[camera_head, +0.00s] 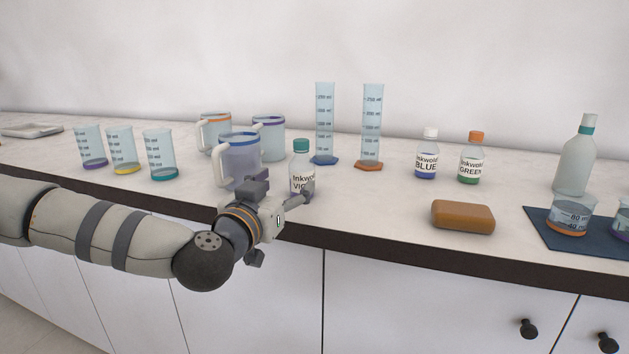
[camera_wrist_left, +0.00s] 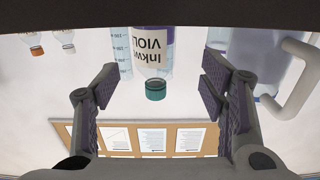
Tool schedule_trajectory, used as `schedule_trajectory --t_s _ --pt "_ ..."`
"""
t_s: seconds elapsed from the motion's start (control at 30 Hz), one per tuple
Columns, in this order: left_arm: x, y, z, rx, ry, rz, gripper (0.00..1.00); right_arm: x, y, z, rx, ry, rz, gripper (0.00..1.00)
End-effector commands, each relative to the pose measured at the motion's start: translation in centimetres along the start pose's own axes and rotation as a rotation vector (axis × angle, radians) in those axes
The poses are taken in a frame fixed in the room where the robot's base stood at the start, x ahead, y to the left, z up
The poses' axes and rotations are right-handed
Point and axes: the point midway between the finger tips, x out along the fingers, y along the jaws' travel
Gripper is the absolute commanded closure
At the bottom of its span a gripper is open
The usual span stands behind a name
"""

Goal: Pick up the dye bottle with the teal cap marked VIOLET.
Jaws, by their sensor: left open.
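The dye bottle with the teal cap (camera_head: 300,166) stands on the counter near its front edge, its label partly hidden by my left gripper. In the left wrist view, which looks upside down, the bottle (camera_wrist_left: 150,55) shows its teal cap and part of the word VIOLET. My left gripper (camera_head: 282,189) is in front of the bottle at the counter edge. It is open, with the bottle between the lines of its two fingers (camera_wrist_left: 159,88) and no finger visibly touching it. My right gripper is not in view.
Handled jugs (camera_head: 239,162) stand close left of and behind the bottle. Two tall cylinders (camera_head: 325,125) are behind it. BLUE (camera_head: 427,160) and GREEN (camera_head: 471,165) bottles stand further right, behind a brown block (camera_head: 462,216). Counter between the bottle and block is clear.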

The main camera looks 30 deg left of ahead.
Motion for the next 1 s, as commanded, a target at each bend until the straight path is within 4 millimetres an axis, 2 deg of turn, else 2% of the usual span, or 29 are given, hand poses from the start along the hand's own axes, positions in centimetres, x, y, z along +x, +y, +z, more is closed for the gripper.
schedule_trajectory --t_s 0.3,0.4,0.57,0.6,0.83,1.0 --pt "5.2 0.5 0.1 0.001 -0.002 0.0 0.35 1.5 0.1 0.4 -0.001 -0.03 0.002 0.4" --pt "5.9 0.5 -0.1 -0.001 -0.001 0.002 0.35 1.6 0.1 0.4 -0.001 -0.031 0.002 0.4" --pt "5.9 0.6 -0.2 -0.002 0.0 0.002 0.35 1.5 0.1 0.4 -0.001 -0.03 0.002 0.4" --pt "5.9 0.6 -0.2 -0.002 0.0 0.002 0.37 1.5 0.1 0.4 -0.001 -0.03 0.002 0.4" --pt "5.9 0.5 -0.2 -0.002 0.0 0.002 0.88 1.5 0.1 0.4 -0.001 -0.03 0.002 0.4" --pt "5.9 0.5 -0.2 -0.002 0.0 0.002 0.89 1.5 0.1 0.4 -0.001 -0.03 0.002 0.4"
